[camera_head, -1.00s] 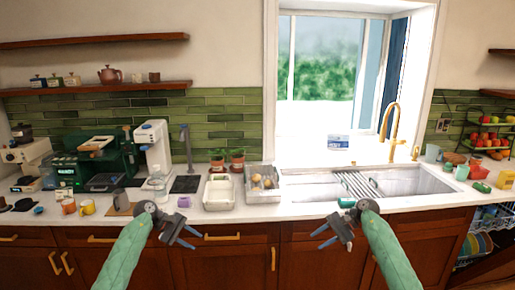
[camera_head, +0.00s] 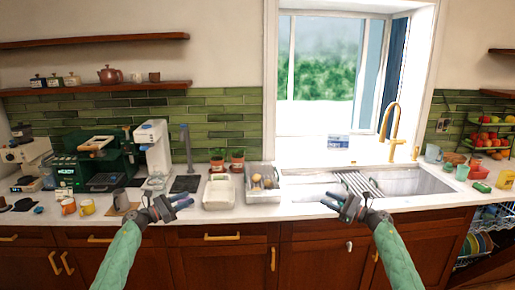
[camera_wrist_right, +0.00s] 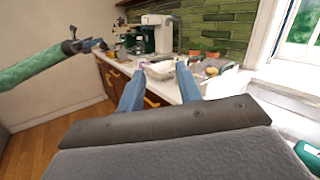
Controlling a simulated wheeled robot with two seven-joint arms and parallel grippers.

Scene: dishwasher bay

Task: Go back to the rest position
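My left gripper (camera_head: 182,200) is in front of the counter's front edge, left of the white tray, with its fingers pointing inward to the right. It looks open, with nothing between its fingers. My right gripper (camera_head: 334,200) is in front of the sink's left part, fingers pointing inward to the left. In the right wrist view its two blue fingers (camera_wrist_right: 160,88) stand well apart with nothing held. My left gripper also shows small at the upper left there (camera_wrist_right: 88,44). Both arms are raised in front of the cabinets, apart from each other.
The counter holds a white tray (camera_head: 219,193), a grey bin (camera_head: 262,195) with food, cups (camera_head: 87,207) and coffee machines (camera_head: 153,150). The sink (camera_head: 415,183) has a gold faucet (camera_head: 388,120). A dishwasher rack (camera_head: 485,222) stands open at lower right. Space between my grippers is clear.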

